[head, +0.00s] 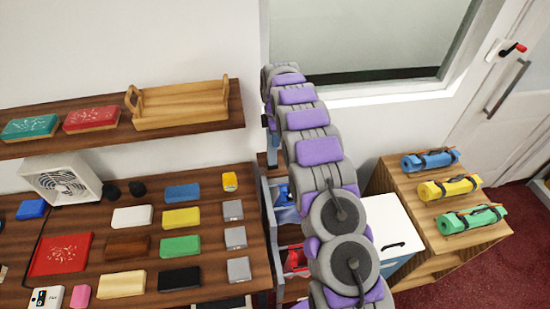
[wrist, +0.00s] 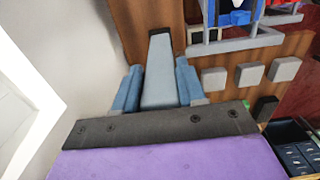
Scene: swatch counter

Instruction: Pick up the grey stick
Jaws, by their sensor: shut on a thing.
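The grey stick (wrist: 161,75) is a long, pale grey bar with a dark far end in the wrist view. My gripper (wrist: 157,90) has its two blue-grey fingers on either side of the stick and is shut on it. The stick points away from the gripper, over or against a brown wooden surface; I cannot tell whether it touches that surface. In the head view my purple and grey arm hides the gripper and the stick.
The wooden counter (head: 210,285) at left holds several coloured blocks and a white fan box (head: 62,180). A shelf with a wooden tray (head: 180,105) is above. Open drawers (head: 285,215) are beside my arm. Rolled mats (head: 448,187) lie on a stand at right.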

